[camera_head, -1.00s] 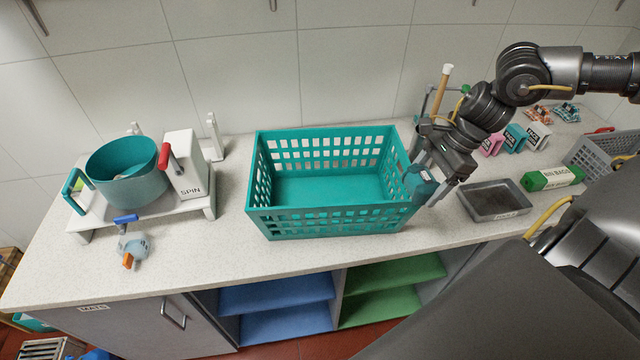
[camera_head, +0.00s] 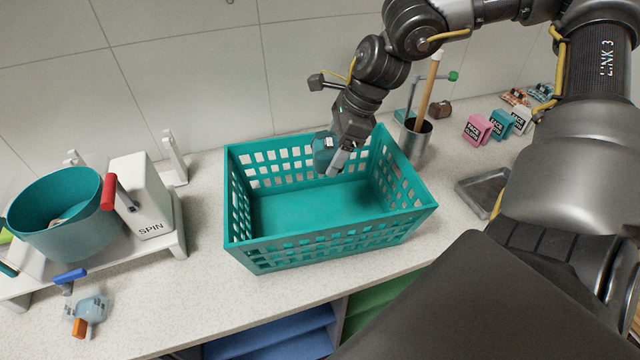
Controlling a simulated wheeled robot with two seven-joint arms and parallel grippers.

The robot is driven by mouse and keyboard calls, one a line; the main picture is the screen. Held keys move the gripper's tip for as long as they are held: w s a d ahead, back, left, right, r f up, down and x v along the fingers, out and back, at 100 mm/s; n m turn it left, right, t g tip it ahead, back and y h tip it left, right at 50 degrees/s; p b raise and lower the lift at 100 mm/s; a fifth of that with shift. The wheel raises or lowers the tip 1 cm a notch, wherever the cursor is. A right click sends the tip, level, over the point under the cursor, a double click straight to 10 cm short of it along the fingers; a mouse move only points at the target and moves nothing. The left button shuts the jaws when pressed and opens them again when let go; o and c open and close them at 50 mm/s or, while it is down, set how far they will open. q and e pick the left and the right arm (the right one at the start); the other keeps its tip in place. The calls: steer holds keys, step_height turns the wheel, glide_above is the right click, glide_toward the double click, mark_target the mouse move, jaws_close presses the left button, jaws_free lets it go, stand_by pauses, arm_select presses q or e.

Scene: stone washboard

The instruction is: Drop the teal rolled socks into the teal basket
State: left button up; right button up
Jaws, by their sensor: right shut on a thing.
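The teal basket (camera_head: 330,240) stands on the speckled counter in the middle of the head view, and the part of its floor that shows is bare. My right gripper (camera_head: 331,165) is over the basket's back part, inside the rim outline. It is shut on the teal rolled socks (camera_head: 322,150), a dark teal bundle partly hidden by the fingers. I cannot tell exactly how high the socks are above the basket floor. My left gripper is not in view.
A teal tub (camera_head: 60,215) and a white SPIN box (camera_head: 145,195) sit on a white stand at left. A grey cup (camera_head: 415,140) with a wooden handle stands behind the basket's right side. A grey tray (camera_head: 482,190) lies to the right.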

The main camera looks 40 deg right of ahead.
steer(key=x, duration=0.1)
steer(key=b+x, duration=0.1)
steer(key=x, duration=0.1)
steer(key=shift+d+f, duration=0.3)
steer(key=shift+f, duration=0.1)
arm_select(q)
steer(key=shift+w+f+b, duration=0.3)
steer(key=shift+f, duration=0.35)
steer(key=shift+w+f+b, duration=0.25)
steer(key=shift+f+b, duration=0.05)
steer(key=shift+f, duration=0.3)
arm_select(e)
step_height(320, 180, down, 2)
steer(key=shift+s+d, duration=0.1)
steer(key=shift+d, duration=0.05)
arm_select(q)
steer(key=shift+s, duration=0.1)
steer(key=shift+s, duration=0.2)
arm_select(e)
steer(key=o, duration=1.1)
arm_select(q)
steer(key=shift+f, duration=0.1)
arm_select(e)
steer(key=shift+r, duration=0.1)
arm_select(q)
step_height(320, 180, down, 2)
steer(key=shift+b, duration=1.05)
arm_select(e)
steer(key=v, duration=1)
steer(key=shift+r, duration=0.3)
